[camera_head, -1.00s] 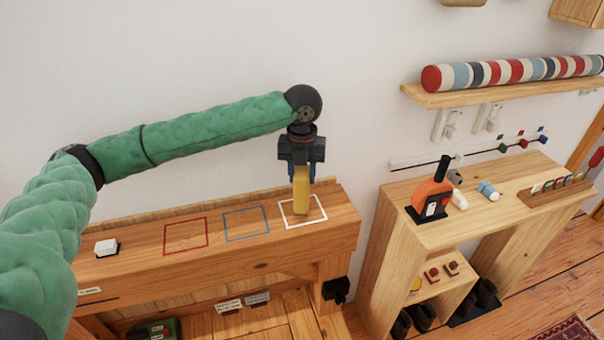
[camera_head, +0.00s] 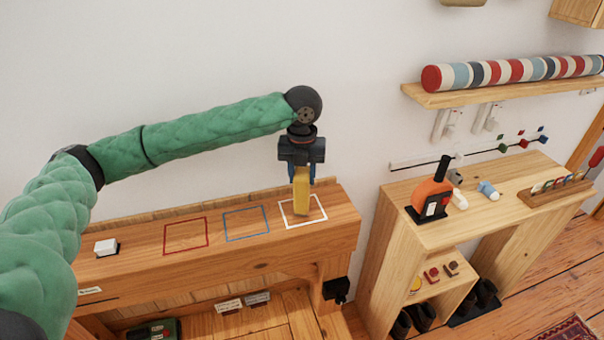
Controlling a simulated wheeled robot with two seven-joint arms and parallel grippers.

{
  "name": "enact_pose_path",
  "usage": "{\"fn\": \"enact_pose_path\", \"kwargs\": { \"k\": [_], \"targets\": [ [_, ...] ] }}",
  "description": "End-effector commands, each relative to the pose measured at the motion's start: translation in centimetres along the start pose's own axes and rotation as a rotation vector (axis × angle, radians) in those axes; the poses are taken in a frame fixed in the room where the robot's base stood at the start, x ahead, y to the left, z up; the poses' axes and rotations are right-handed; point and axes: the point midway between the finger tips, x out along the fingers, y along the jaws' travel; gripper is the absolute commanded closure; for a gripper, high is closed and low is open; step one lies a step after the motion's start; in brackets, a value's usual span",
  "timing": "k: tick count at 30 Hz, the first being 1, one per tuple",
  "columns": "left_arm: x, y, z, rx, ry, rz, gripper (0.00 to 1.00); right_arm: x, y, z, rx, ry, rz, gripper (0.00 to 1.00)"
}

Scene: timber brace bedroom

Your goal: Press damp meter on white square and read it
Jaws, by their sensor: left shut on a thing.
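The yellow damp meter (camera_head: 302,191) is held upright, pointing down, in my left gripper (camera_head: 301,172), which is shut on it. The meter's lower end is at the white square (camera_head: 317,219) outlined on the wooden beam. I cannot tell whether its tip touches the wood. Any reading on the meter is not visible from here. A blue square (camera_head: 246,238) and a red square (camera_head: 186,250) are outlined to the left on the same beam. My right gripper is not in view.
A white block on a dark base (camera_head: 106,247) sits at the beam's left. To the right, a wooden stand (camera_head: 470,220) holds an orange and black tool (camera_head: 432,196) and small items. A striped roll (camera_head: 510,71) lies on a shelf (camera_head: 500,91).

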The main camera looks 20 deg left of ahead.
Motion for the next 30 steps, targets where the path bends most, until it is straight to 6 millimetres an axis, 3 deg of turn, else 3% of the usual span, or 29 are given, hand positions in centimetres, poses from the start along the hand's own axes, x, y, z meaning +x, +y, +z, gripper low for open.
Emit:
{"fn": "enact_pose_path", "kwargs": {
  "k": [30],
  "targets": [
    [0.71,-0.01,0.00,0.000,0.000,0.000,0.90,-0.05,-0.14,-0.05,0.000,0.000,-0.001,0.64]
  ]
}}
